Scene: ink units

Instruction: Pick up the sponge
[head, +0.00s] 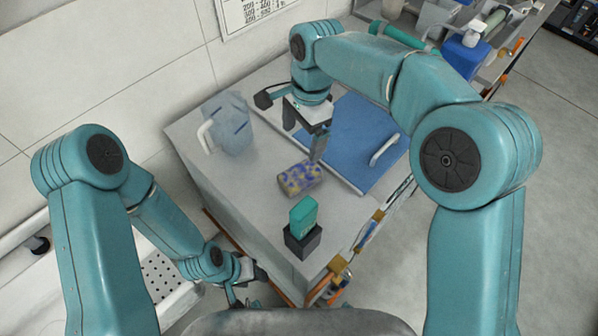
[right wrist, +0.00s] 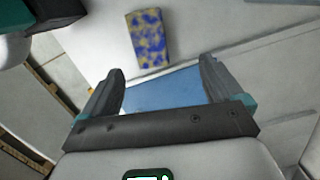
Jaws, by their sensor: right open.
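The sponge (head: 300,178), a block with a blue and yellow pattern, lies on the grey top of the cabinet (head: 262,196). In the right wrist view the sponge (right wrist: 148,38) is beyond the fingertips, left of the middle of the gap. My right gripper (head: 304,142) is open and empty, pointing down just behind the sponge in the head view; its fingers also show in the right wrist view (right wrist: 162,68).
A teal block (head: 303,214) stands in a black holder (head: 302,242) just in front of the sponge. A clear pitcher (head: 231,130) with a white handle stands at the left. A blue panel (head: 352,135) with a white handle (head: 384,150) lies at the right.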

